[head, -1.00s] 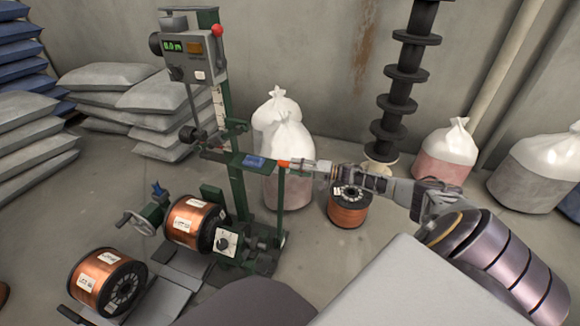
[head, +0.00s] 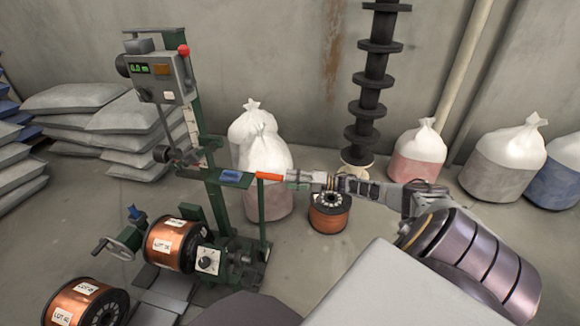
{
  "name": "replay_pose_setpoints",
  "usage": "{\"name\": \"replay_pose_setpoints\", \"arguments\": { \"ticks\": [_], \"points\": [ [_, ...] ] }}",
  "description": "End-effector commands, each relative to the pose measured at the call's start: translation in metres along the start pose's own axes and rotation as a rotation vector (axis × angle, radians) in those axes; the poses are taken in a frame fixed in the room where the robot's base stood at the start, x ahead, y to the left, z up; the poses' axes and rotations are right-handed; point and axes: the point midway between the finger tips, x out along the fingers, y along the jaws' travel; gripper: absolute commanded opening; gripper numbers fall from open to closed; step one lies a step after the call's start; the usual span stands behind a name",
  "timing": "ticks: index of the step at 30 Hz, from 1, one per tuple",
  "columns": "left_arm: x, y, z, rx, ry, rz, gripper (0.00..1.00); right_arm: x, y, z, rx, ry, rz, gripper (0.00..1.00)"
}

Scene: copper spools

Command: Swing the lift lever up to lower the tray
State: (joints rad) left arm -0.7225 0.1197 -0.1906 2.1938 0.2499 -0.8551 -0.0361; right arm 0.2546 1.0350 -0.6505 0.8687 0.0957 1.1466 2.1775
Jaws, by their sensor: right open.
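The green winding machine (head: 201,112) stands left of centre, with a control box on top. An orange lever handle (head: 268,176) sticks out roughly level to the right, beside a small green shelf (head: 232,179) with a blue item on it. My right gripper (head: 288,178) is open at the handle's right end; whether it touches the handle is unclear. A copper spool (head: 172,244) sits low on the machine, above a grey tray-like plate (head: 165,290), partly hidden by the spool. My left gripper is not in view.
Another copper spool (head: 85,303) lies at the lower left. A copper spool (head: 330,214) stands on the floor under my right gripper. White-topped sacks (head: 262,150) stand behind the handle. A black ribbed column (head: 370,95) rises at the back.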

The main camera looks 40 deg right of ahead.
Motion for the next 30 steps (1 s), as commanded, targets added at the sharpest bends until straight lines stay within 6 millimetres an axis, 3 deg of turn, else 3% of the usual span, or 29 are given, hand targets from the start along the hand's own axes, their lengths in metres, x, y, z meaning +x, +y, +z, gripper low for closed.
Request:
{"name": "replay_pose_setpoints", "arguments": {
  "ticks": [30],
  "points": [
    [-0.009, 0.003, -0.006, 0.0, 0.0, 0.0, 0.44, -0.043, -0.001, 0.003, 0.001, 0.001, 0.001, 0.49]
  ]
}}
